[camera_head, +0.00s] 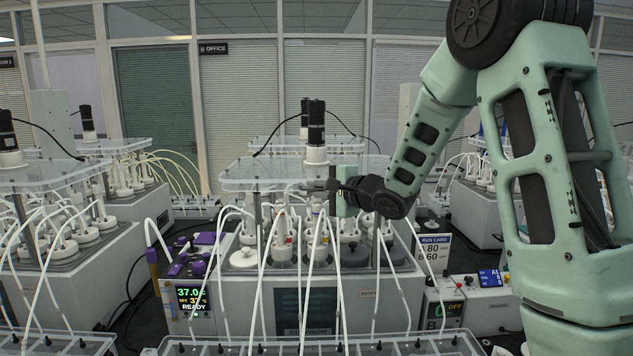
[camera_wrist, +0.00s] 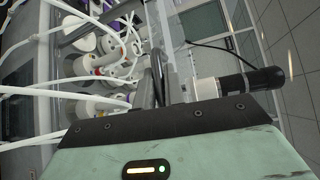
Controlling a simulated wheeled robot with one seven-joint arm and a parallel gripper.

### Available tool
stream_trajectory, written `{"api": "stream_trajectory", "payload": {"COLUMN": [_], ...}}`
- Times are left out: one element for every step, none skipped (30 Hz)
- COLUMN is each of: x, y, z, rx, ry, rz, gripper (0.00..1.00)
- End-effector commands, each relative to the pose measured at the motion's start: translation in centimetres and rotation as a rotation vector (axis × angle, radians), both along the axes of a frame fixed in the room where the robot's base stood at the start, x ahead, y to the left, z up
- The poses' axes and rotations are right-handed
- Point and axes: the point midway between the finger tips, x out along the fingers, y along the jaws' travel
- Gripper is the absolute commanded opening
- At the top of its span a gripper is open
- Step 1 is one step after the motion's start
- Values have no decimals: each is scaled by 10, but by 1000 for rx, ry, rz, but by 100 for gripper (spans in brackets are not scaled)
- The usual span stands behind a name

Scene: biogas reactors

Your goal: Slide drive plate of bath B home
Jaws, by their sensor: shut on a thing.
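The clear drive plate (camera_head: 250,172) lies level above the middle bath (camera_head: 345,283), with an upright black motor (camera_head: 316,122) on a white collar on top. I take this bath for bath B; its own letter is not legible. My gripper (camera_head: 335,187) is at the plate's front right part, shut, apparently on the plate; the contact is mostly hidden. In the wrist view my gripper's dark fingers (camera_wrist: 156,82) reach up beside the clear plate (camera_wrist: 174,45), with the motor (camera_wrist: 245,82) to the right. White-capped reactor vessels (camera_wrist: 90,68) stand beneath the plate.
White tubes (camera_head: 258,265) loop from the vessels to a front rack (camera_head: 320,346). A heater display (camera_head: 193,298) reads about 37. A run card (camera_head: 434,252) shows A 80, B 60. Another bath (camera_head: 70,250) stands left; more stand behind.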

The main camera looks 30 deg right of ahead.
Motion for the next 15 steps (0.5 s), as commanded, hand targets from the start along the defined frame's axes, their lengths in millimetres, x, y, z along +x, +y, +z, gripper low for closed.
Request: {"api": "stream_trajectory", "payload": {"x": [-6, -9, -12, -13, -14, -15, -15, -15, -15, -15, -15, -15, -15, -15, -15], "y": [4, 5, 7, 8, 8, 9, 9, 9, 9, 9, 9, 10, 10, 10, 10], "z": [0, 0, 0, -1, -1, -1, -1, -1, -2, -2, -2, -2, -2, -2, -2], "rx": [0, 0, -1, -1, -1, 0, 0, 0, 0, 0, -1, -1, -1, -1, 0], "ry": [1, 1, 1, 1, 1, 2, 2, 3, 3, 3, 4, 4, 5, 5, 5], "rz": [1, 0, 0, 0, 0, 1, 1, 1, 1, 1, 3, 3, 3, 3, 3], "gripper": [0, 0, 0, 0, 0, 0, 0, 0, 0, 0, 0, 0, 0, 14, 25]}}
